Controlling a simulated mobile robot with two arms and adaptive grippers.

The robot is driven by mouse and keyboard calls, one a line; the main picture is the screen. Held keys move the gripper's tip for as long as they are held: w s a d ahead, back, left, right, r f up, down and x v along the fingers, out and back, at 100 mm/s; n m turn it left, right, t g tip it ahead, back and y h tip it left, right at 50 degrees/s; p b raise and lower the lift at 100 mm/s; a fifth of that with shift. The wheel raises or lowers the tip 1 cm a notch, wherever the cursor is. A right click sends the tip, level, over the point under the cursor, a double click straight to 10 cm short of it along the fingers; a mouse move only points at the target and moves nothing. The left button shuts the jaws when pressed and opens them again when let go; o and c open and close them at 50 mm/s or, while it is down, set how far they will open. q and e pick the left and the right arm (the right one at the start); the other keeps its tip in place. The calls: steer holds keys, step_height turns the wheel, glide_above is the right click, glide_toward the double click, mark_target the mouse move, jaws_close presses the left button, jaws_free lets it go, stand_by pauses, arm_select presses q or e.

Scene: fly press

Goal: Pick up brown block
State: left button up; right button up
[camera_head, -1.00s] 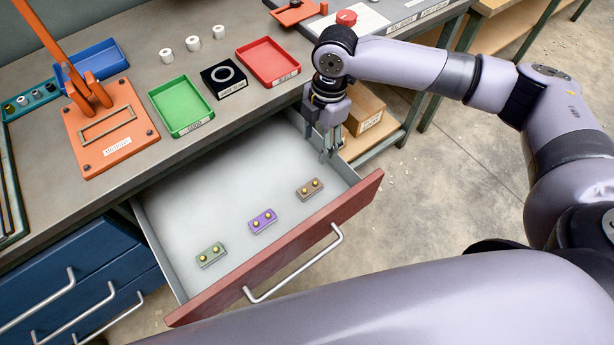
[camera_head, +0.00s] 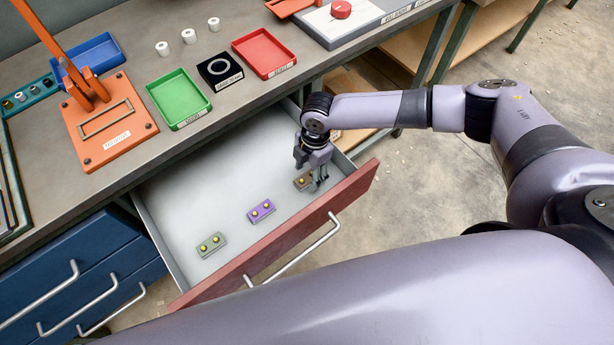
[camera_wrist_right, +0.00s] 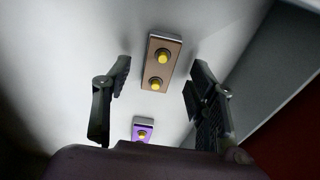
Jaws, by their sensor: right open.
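The brown block (camera_head: 301,181) lies in the open drawer near its right end, partly hidden by my right gripper in the head view. It has two yellow knobs on top. My right gripper (camera_head: 319,185) is over the drawer, open, its fingers pointing down close to the block. In the right wrist view the brown block (camera_wrist_right: 161,62) lies between and beyond the two spread fingers of the right gripper (camera_wrist_right: 160,95), touching neither as far as I can see. My left gripper is not in view.
A purple block (camera_head: 261,210) and a green-grey block (camera_head: 211,244) lie further left in the drawer (camera_head: 185,200). The purple block also shows in the wrist view (camera_wrist_right: 143,128). The drawer's red front (camera_head: 290,235) and right wall stand close to the gripper. Green (camera_head: 179,98) and red (camera_head: 263,53) trays sit on the bench.

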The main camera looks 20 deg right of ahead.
steer(key=shift+a+f, duration=0.1)
steer(key=shift+f, duration=0.75)
jaws_close()
